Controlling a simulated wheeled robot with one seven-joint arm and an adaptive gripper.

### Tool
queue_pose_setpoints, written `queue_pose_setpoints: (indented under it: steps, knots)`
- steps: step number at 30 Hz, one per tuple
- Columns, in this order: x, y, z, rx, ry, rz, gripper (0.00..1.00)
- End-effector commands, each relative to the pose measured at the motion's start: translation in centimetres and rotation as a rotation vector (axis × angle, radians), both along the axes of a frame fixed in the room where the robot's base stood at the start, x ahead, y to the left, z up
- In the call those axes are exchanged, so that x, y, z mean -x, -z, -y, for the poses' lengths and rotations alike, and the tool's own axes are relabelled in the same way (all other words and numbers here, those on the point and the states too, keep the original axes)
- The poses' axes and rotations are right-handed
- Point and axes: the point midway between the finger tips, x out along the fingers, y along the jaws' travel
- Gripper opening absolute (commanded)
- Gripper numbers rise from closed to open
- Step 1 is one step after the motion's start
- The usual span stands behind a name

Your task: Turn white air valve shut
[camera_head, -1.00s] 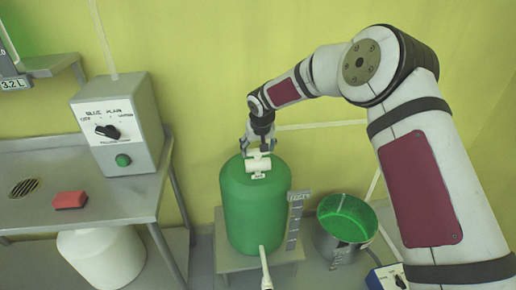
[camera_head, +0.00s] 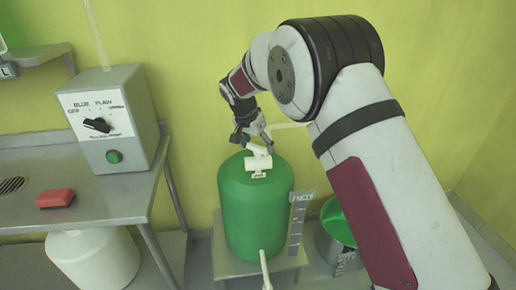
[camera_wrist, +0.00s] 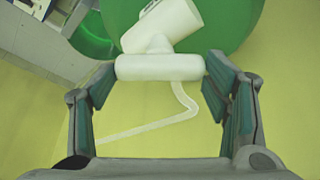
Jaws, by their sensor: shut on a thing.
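The white air valve (camera_head: 257,164) sits on top of the green tank (camera_head: 252,212). Its crossbar handle also shows in the wrist view (camera_wrist: 160,67), with the white valve body (camera_wrist: 165,25) behind it against the green tank top. My gripper (camera_head: 262,148) comes down on the valve from above and behind. In the wrist view my gripper (camera_wrist: 160,70) has its two fingers at the two ends of the handle, shut on it. In the head view the fingers partly cover the handle.
A steel table (camera_head: 110,208) at left holds a control box (camera_head: 112,115) and a red block (camera_head: 56,198). A white tank (camera_head: 95,258) stands below it. The yellow wall is close behind.

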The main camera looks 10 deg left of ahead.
Motion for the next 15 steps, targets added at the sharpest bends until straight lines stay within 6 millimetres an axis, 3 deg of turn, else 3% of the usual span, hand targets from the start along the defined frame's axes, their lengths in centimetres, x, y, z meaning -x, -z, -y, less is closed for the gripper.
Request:
queue_pose_setpoints:
  steps: [15]
  knots:
    - [-0.25,0.32,-0.34,0.0,0.486,-0.001,0.42]
